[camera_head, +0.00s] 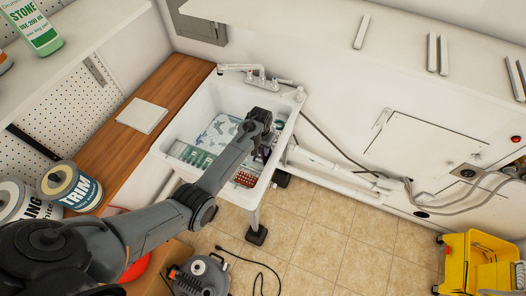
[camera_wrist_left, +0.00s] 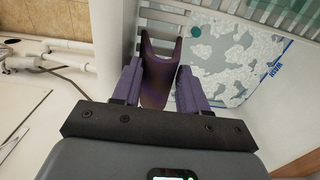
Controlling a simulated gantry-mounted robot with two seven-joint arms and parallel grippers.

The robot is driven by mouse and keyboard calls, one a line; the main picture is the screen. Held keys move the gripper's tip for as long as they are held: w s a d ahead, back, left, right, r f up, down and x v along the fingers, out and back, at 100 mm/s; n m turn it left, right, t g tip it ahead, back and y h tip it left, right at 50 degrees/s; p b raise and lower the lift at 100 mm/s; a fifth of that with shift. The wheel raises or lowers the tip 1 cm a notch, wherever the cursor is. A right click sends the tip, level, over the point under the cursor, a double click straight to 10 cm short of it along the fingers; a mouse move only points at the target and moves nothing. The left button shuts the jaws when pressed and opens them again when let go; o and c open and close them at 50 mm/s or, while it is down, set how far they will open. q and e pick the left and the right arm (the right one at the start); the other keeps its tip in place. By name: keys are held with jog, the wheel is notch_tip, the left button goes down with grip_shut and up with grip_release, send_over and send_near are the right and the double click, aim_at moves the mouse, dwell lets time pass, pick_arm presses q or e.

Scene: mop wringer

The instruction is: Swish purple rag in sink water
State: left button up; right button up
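The white sink (camera_head: 172,135) stands against the back wall, with a faucet (camera_head: 250,76) at its rear edge. My left gripper (camera_head: 262,152) reaches over the right part of the sink, pointing down. In the left wrist view, the purple-brown rag (camera_wrist_left: 158,82) is folded in a U shape between the fingers of the gripper (camera_wrist_left: 160,88). Both fingers appear to press against its sides. In the head view, my arm mostly hides the rag. I cannot make out a water surface or whether the rag touches water. My right gripper is not in view.
A grey-and-white patterned sheet (camera_head: 219,131) lies in the sink, with green items (camera_head: 190,154) and a red item (camera_head: 245,178) near its front. A wooden counter (camera_head: 168,85) lies left. A yellow mop bucket (camera_head: 470,262) stands at the lower right.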

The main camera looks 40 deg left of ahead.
pick_arm(q)
jog(key=shift+c, duration=0.6)
notch_tip(320, 180, up, 3)
jog(key=p, duration=0.3)
jog(key=shift+r, duration=0.1)
jog(key=shift+r+p, duration=0.45)
jog(key=shift+r, duration=1.95)
